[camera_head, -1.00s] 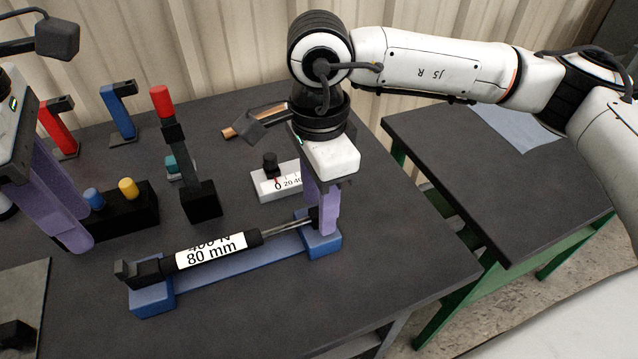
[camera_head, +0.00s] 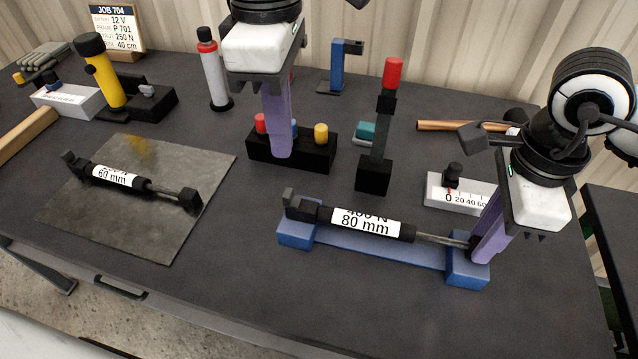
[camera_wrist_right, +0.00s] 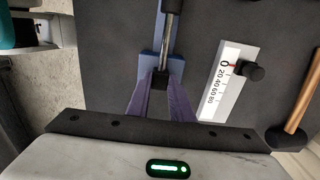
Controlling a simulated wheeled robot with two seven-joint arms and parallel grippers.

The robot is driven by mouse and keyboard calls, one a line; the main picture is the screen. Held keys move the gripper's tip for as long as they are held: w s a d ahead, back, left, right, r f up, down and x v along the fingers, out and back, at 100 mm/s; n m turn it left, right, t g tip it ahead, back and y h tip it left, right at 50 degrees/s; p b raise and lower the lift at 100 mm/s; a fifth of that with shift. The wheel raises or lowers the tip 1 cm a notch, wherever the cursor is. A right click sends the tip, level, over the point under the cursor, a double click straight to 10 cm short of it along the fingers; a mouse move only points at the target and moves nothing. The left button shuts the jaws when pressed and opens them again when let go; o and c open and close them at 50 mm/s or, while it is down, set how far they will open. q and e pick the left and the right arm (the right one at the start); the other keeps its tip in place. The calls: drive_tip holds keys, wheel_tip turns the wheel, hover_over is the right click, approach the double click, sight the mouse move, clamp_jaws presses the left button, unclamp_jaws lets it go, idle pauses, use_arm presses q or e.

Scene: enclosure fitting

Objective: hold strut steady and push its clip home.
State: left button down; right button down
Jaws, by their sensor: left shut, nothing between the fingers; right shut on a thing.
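The strut (camera_head: 365,221), black with a white label reading 80 mm, lies in a blue cradle (camera_head: 380,247). Its rod (camera_head: 442,239) points right, and a dark upright clip (camera_head: 288,195) sits at its left end. My right gripper (camera_head: 476,254) is shut on the rod's black end fitting at the cradle's right block. In the right wrist view its purple fingers (camera_wrist_right: 160,85) close on that fitting (camera_wrist_right: 160,80). My left gripper (camera_head: 279,152) is shut and empty, pointing down at the block with coloured caps, behind and left of the strut. Whether the clip is fully seated cannot be told.
A second strut (camera_head: 125,178), marked 60 mm, lies on a grey mat (camera_head: 140,228) at left. A red-topped tool (camera_head: 382,125) stands behind the cradle. A white scale block (camera_head: 450,193) is near my right gripper. A capped block (camera_head: 310,155) stands below my left gripper.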

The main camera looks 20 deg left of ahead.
use_arm(q)
drive_tip(key=d+f+m+g+h, duration=0.1)
drive_tip(key=d+m+g+h, duration=0.1)
drive_tip(key=d+h, duration=0.1)
drive_tip(key=t+h, duration=0.2)
drive_tip(key=h, duration=1.3)
approach(284, 195)
drive_tip(key=a, duration=0.2)
drive_tip(key=a+f, duration=0.1)
drive_tip(key=a, duration=0.1)
drive_tip(key=shift+w, duration=0.35)
drive_tip(key=shift+d, duration=0.15)
drive_tip(key=d, duration=1)
